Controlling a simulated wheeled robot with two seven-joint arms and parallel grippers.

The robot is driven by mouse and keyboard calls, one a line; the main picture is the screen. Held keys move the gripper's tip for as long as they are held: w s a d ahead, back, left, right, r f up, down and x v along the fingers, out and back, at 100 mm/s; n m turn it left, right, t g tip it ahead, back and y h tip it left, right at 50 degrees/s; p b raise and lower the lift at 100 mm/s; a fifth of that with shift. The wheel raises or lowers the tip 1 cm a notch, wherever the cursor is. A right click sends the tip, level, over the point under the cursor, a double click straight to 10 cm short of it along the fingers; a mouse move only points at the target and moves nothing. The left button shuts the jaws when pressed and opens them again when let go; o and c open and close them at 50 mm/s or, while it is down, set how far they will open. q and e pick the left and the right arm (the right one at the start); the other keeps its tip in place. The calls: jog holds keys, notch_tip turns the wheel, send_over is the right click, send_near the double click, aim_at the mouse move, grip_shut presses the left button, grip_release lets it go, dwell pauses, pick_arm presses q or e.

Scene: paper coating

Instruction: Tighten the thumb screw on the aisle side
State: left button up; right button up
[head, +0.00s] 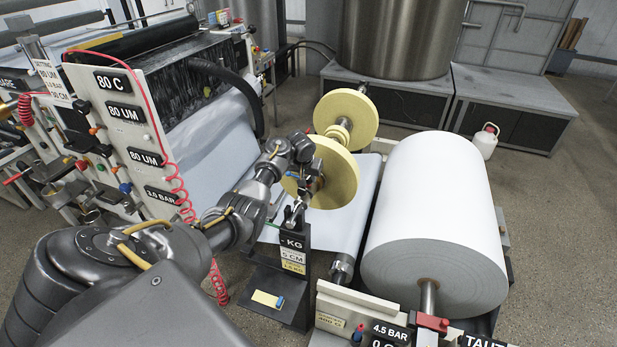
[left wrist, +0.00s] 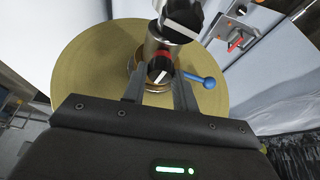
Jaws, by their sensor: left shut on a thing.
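A front yellow disc (head: 338,178) and a rear yellow disc (head: 348,112) sit on one shaft beside the coating machine. My left gripper (head: 311,183) is at the near face of the front disc, at its hub. In the left wrist view my left gripper (left wrist: 158,80) has its fingers on both sides of a metal fitting (left wrist: 160,50) with a red ring, in front of the yellow disc (left wrist: 90,70). A blue ball-ended lever (left wrist: 205,81) sticks out to the right, beside the right finger. The fingers partly hide the fitting. I cannot make out a separate thumb screw. My right gripper is not in view.
A black stand (head: 292,262) with KG and CM labels stands just below my left gripper. A large white paper roll (head: 432,205) is to the right. The labelled machine panel (head: 125,125) with a red coiled hose (head: 178,185) is to the left.

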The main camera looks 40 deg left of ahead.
pick_arm(q)
jog(key=m+h, duration=0.1)
jog(key=m, duration=0.3)
jog(key=shift+a+h, duration=0.15)
jog(key=shift+h, duration=0.25)
jog(key=shift+m+h+b, duration=0.3)
jog(key=shift+m+b, duration=0.05)
jog(key=shift+m, duration=0.75)
jog(key=shift+a+f+m+b, duration=0.15)
jog(key=shift+m+b, duration=0.15)
jog(key=shift+m, duration=0.2)
jog(key=m+h+b, duration=0.1)
jog(key=m+b, duration=0.2)
jog(key=b, duration=0.2)
jog(key=m+g+h+b, duration=0.1)
jog(key=m+b, duration=0.2)
jog(key=b, duration=0.3)
jog(key=m+h+b, duration=0.1)
jog(key=m+b, duration=0.1)
jog(key=b, duration=0.3)
jog(key=shift+w+f+m+g+b, duration=0.1)
jog(key=shift+w+m+g+b, duration=0.05)
jog(key=shift+m+g+b, duration=0.2)
jog(key=shift+a+r+m+g+b, duration=0.1)
jog(key=shift+r+m+g+b, duration=0.2)
jog(key=shift+m+b, duration=0.5)
jog(key=o, duration=1)
jog(key=shift+c, duration=0.2)
